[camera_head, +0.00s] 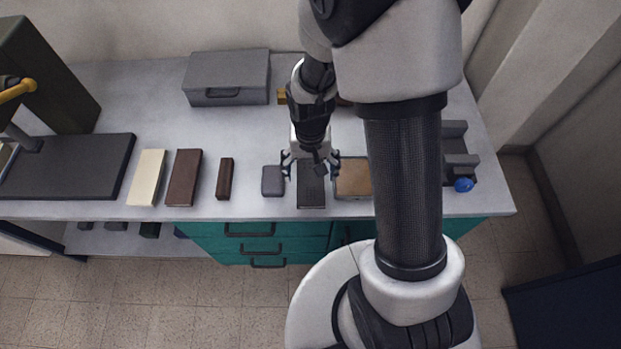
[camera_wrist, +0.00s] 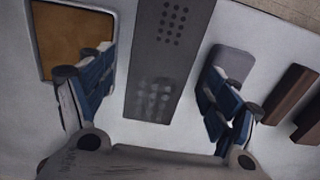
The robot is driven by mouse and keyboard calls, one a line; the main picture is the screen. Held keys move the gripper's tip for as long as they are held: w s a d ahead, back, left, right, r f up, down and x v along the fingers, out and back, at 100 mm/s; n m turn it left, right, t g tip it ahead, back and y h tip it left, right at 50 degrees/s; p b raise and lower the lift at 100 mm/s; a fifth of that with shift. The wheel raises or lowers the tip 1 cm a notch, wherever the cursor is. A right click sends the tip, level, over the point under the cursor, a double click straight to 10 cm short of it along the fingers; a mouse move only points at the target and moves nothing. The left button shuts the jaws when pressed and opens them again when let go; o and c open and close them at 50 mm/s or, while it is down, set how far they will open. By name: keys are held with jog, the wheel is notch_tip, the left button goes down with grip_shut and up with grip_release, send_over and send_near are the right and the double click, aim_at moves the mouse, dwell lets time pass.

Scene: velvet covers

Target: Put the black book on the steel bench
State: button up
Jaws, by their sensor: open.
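The steel bench (camera_head: 235,130) has a pale grey top and teal drawers below. A dark, flat, oblong slab with groups of dots on its face (camera_head: 311,194), which looks like the black book, lies on the bench near its front edge. My gripper (camera_head: 311,168) is open above its far part. In the wrist view the slab (camera_wrist: 165,70) runs between the two spread fingers of my gripper (camera_wrist: 158,85), with bare bench on both sides. The fingers appear apart from it. In the head view my wrist hides its far end.
A small grey block (camera_head: 272,181) lies close left and a brown-topped tray (camera_head: 353,180) close right. Further left are a dark brown bar (camera_head: 225,179), brown book (camera_head: 184,177), cream book (camera_head: 147,177) and black plate (camera_head: 75,170). A grey case (camera_head: 228,78) stands behind.

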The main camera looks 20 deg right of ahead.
jog(key=shift+f, duration=0.8)
jog(key=shift+r, duration=0.1)
jog(key=shift+c, duration=0.2)
jog(key=c, duration=1.3)
